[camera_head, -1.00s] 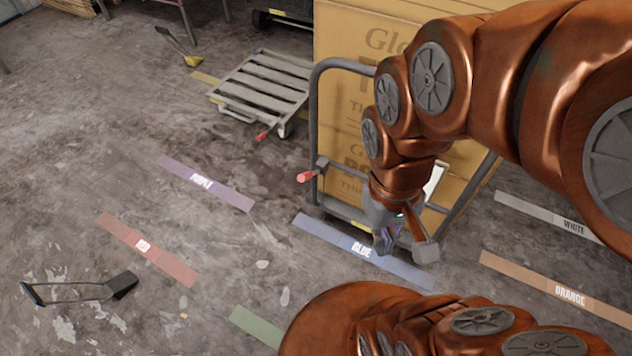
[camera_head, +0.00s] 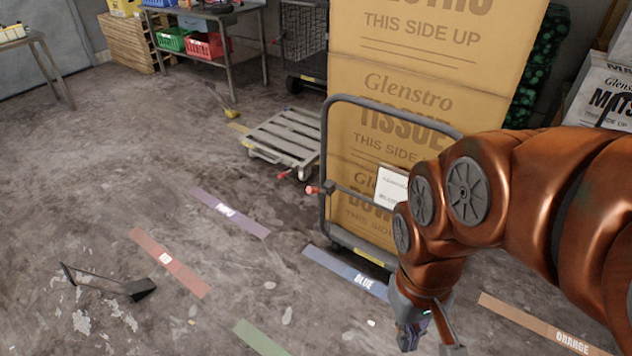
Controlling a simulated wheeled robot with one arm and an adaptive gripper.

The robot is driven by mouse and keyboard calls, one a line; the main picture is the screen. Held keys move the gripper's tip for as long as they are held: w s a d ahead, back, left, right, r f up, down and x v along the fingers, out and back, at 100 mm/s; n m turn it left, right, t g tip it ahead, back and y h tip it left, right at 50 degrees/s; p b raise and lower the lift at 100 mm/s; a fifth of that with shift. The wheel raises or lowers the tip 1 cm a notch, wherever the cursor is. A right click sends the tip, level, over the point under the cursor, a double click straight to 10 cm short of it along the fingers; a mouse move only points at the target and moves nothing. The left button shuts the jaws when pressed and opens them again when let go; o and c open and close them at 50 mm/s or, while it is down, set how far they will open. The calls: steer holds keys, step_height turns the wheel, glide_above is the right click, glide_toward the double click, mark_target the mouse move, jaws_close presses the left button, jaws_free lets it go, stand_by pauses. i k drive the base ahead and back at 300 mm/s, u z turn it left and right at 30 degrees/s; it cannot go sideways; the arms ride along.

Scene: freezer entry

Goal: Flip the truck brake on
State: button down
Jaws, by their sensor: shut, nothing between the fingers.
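A grey platform truck (camera_head: 325,150) with a tall tubular handle stands right of the middle, loaded with stacked cardboard boxes (camera_head: 395,95). My gripper (camera_head: 410,342) is at the bottom edge, pointing down, shut and empty. It is below and to the right of the red tip in the picture, clearly apart from it. My copper arm hides the truck's lower right part.
Coloured floor strips, including blue (camera_head: 345,272) and orange (camera_head: 540,325), lie around. A dark long-handled tool (camera_head: 140,289) lies at left. The floor between is mostly clear.

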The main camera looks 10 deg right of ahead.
mark_target(309, 190)
steer(key=u, duration=0.8)
steer(key=i, duration=1)
steer(key=u, duration=0.15)
